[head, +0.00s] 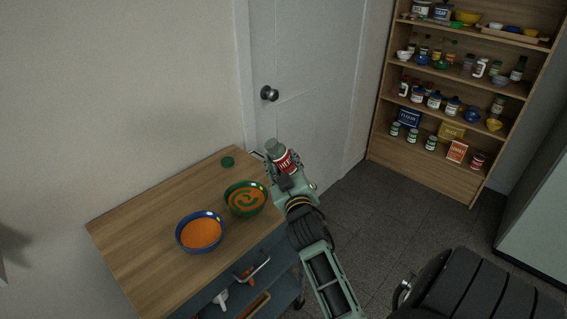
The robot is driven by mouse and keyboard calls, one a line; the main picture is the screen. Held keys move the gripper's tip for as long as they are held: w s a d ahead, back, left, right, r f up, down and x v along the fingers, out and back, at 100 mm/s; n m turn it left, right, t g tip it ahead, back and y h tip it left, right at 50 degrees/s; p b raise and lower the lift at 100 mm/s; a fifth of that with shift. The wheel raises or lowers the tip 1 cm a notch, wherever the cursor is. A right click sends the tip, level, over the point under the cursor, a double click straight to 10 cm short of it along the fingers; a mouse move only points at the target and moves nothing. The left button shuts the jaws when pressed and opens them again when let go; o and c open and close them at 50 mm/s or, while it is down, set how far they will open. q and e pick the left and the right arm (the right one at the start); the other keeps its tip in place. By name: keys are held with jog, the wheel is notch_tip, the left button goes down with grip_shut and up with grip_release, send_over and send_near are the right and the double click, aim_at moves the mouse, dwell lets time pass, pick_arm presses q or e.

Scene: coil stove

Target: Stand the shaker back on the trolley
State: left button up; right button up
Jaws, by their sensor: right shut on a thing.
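The shaker (283,160) has a red label with white lettering and a grey-green cap, and it is tilted. My right gripper (284,172) is shut on it, just past the right rear corner of the trolley top. The trolley (145,240) has a wooden top and dark blue-grey sides. Whether the shaker touches the trolley cannot be told from this view. My left gripper is not in view.
A green bowl (262,207) with orange, green-swirled contents and a blue bowl (182,243) with orange contents stand on the trolley. A closed door (305,70) stands behind; a stocked shelf (420,150) is at right.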

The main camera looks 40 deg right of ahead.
jog(key=s+d+m+b, duration=0.5)
jog(key=d+b, duration=0.2)
jog(key=b, duration=0.4)
jog(key=shift+y, duration=0.3)
jog(key=w+a+f, duration=0.1)
jog(key=w+f, duration=0.1)
jog(key=w, duration=0.1)
jog(key=w+a+f, duration=0.1)
jog(key=w+f, duration=0.2)
jog(key=w, duration=0.1)
jog(key=w+a+f, duration=0.1)
jog(key=w+f, duration=0.1)
jog(key=w, duration=0.2)
jog(key=shift+a+f, duration=0.25)
jog(key=shift+f, duration=1.95)
